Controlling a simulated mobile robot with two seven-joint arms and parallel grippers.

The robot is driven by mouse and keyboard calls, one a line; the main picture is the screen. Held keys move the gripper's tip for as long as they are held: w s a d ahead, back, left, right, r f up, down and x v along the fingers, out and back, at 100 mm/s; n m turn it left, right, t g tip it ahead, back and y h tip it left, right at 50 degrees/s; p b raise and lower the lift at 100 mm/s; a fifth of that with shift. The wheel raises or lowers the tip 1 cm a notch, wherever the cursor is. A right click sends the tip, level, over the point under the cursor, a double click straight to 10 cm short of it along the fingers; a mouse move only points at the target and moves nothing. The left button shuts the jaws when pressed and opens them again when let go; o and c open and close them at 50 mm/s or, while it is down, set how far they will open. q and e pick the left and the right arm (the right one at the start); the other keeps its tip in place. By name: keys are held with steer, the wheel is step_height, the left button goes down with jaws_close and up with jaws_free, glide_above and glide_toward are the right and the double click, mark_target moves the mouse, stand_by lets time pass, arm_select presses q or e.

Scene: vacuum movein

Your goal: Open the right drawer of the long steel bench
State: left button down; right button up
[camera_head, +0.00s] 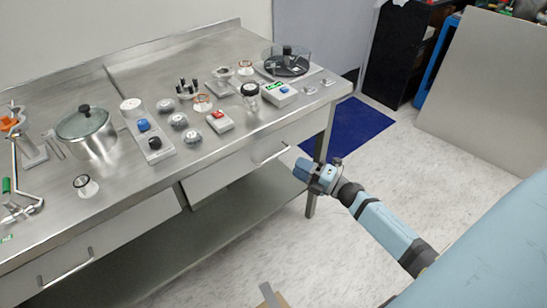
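The long steel bench (215,55) runs from the lower left to the upper middle. Its right drawer (225,171) has a steel front with a bar handle (270,153) on its right part. The drawer looks shut or nearly so; I cannot tell exactly. My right gripper (304,169) is just right of the handle and a little lower in the picture, in front of the bench's right leg. It appears apart from the handle and holds nothing I can see. Its finger opening cannot be made out. My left gripper is not in view.
The left drawer (120,236) has its own bar handle (66,274). A pot (87,133), a glass-lidded device (286,61) and several small items stand on the bench top. A lower shelf (150,268) lies below. A blue mat (352,130) and open floor are to the right.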

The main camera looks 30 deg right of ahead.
mark_target(276, 155)
steer(key=x, duration=0.8)
steer(key=shift+w+a, duration=0.15)
steer(key=shift+w, duration=0.05)
jaws_close()
